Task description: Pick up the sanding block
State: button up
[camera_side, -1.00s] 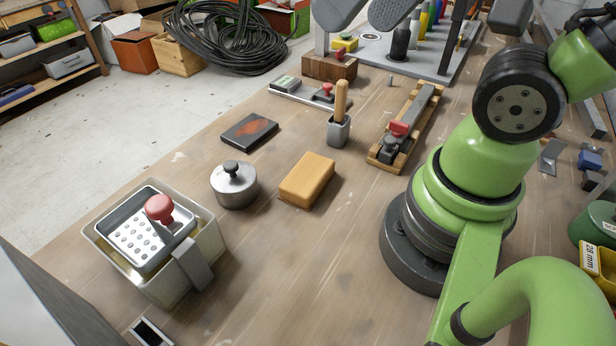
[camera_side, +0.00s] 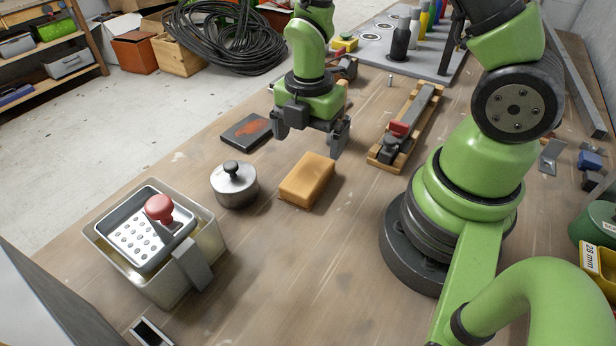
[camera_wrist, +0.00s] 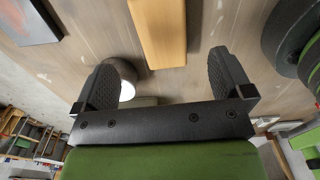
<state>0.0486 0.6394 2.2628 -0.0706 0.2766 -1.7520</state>
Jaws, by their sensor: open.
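The sanding block (camera_side: 307,181) looks like the tan-orange rectangular block lying flat on the wooden bench, in the middle of the side view. It also shows at the top centre of the wrist view (camera_wrist: 160,32), its upper end cut off by the frame. My gripper (camera_side: 308,143) is above the bench, just behind the block in the side view, fingers pointing down. Its jaws are open and empty, apart from the block. In the wrist view the two dark fingers (camera_wrist: 167,77) are spread wide, with the block ahead of the gap between them.
A lidded metal pot (camera_side: 235,184) stands close left of the block. A dark plate with an orange patch (camera_side: 249,131) lies behind it. A wooden-framed tool with a red knob (camera_side: 405,125) is right. A bin with a perforated tray (camera_side: 150,238) stands front left. The bench in front is clear.

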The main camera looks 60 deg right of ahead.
aim_at(309, 171)
jog(key=shift+s+a+f, duration=0.1)
jog(key=shift+f, duration=2)
jog(key=shift+s+a+f, duration=0.1)
jog(key=shift+f, duration=2)
jog(key=c, duration=1.1)
jog(key=shift+o, duration=0.2)
jog(key=shift+r, duration=0.1)
notch_tip(309, 171, up, 10)
jog(key=shift+f, duration=0.1)
